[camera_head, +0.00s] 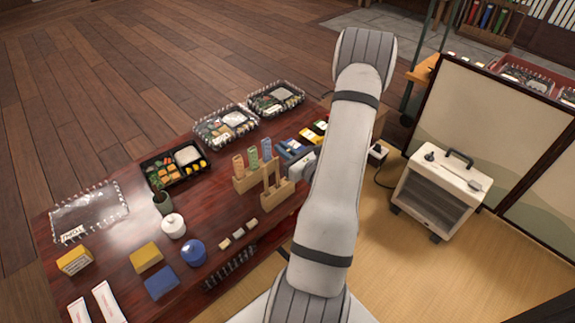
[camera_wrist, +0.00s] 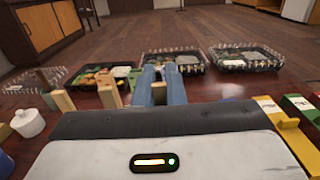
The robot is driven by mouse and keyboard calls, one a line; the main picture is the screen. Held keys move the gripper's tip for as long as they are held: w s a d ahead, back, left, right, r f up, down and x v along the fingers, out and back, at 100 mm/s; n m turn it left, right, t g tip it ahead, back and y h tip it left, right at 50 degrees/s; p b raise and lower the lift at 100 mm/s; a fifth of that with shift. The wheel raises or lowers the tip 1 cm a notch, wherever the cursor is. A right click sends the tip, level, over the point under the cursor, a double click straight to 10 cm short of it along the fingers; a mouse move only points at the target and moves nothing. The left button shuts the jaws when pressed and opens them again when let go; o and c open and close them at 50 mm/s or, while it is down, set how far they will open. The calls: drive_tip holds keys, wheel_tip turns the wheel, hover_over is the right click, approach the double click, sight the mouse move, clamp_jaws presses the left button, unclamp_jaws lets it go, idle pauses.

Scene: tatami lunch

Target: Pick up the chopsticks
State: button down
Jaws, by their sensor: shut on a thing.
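My gripper (camera_head: 293,150) is low over the right part of the dark red table, beside the wooden stands. In the wrist view its two blue fingers (camera_wrist: 161,84) are shut on a small tan wooden piece (camera_wrist: 158,93). Only its end shows, so I cannot tell whether it is the chopsticks. Two long white paper sleeves with red marks (camera_head: 108,303) lie at the table's near left corner, far from my gripper. They may hold chopsticks, but none show.
Wooden stands (camera_head: 245,184) with upright coloured pieces stand left of my gripper. Bento trays (camera_head: 225,125) line the far side. A white lidded pot (camera_head: 173,226) and a blue pot (camera_head: 193,252) stand nearer. Yellow and green boxes (camera_wrist: 305,130) lie close on the right.

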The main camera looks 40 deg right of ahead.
wheel_tip(320, 180, up, 18)
drive_tip(key=p, duration=1)
drive_tip(key=shift+r+p, duration=0.25)
drive_tip(key=shift+p, duration=0.15)
